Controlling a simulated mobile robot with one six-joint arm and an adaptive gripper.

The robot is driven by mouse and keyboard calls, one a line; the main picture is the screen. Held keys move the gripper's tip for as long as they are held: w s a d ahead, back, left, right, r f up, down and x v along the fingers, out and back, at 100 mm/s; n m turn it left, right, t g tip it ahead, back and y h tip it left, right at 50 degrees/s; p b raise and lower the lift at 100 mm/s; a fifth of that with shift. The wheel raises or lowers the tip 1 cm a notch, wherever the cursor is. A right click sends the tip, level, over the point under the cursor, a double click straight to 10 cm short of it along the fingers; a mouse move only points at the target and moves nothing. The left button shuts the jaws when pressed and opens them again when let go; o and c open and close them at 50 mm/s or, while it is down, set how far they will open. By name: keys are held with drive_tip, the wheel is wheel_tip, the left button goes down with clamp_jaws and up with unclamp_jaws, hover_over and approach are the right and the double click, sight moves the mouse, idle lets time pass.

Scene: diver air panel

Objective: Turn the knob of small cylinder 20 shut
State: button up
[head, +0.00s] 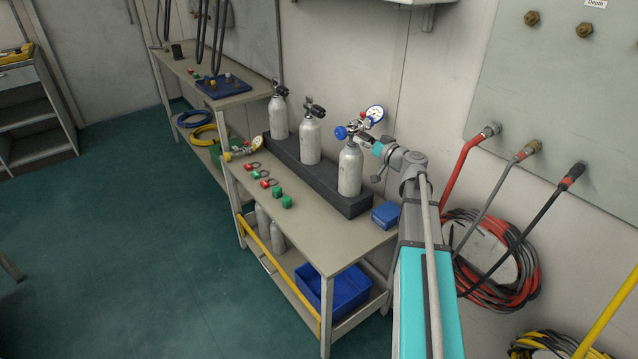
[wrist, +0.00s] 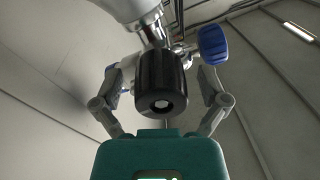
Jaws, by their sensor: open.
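Three small grey cylinders stand upright in a dark rack (head: 290,175) on the bench; I cannot read their numbers. The nearest cylinder (head: 350,170) has a regulator with a blue knob (head: 341,132) and a round gauge (head: 374,113). My gripper (head: 375,149) is at this cylinder's valve, on its right side. In the wrist view, a ribbed black knob (wrist: 162,85) is between my open fingers (wrist: 163,78), one on each side with gaps. The blue knob (wrist: 213,43) is above the right finger. The head view hides the black knob.
The middle cylinder (head: 310,140) and far cylinder (head: 279,117) stand left of the nearest one. A blue box (head: 386,214) lies at the rack's near end. Red and green items (head: 287,201) lie along the bench front. Hoses (head: 462,160) hang on the right wall.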

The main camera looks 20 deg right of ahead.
drive_tip(key=n, duration=0.3)
drive_tip(key=v, duration=1.4)
drive_tip(key=s+a+r+g+h+p, duration=0.1)
drive_tip(key=s+a+g+p, duration=0.2)
drive_tip(key=a+g+p, duration=0.2)
drive_tip(key=s+a+r+m+g+h+p, duration=0.1)
drive_tip(key=a+g+p, duration=0.3)
drive_tip(key=a+p, duration=0.5)
drive_tip(key=s+a+r+g+h+p, duration=0.1)
drive_tip(key=s+a+r+g+p, duration=0.1)
drive_tip(key=s+a+g+p, duration=0.2)
drive_tip(key=a+g+p, duration=0.1)
drive_tip(key=a+p, duration=0.2)
drive_tip(key=a, duration=0.5)
drive_tip(key=shift+s+a+g, duration=0.2)
drive_tip(key=shift+s+g, duration=0.1)
drive_tip(key=shift+m, duration=0.3)
idle(0.8)
drive_tip(key=shift+s+a+f+m+g+h, duration=0.25)
drive_tip(key=shift+s+a+m+g+h, duration=0.1)
drive_tip(key=shift+s+h, duration=0.4)
drive_tip(key=shift+s+a+f+m+g+h, duration=0.35)
drive_tip(key=shift+s+h, duration=0.3)
drive_tip(key=shift+s, duration=0.25)
drive_tip(key=shift+s+a+f+m+g+h, duration=0.2)
drive_tip(key=shift+s+a+m+g+h, duration=0.15)
drive_tip(key=shift+s+h, duration=0.4)
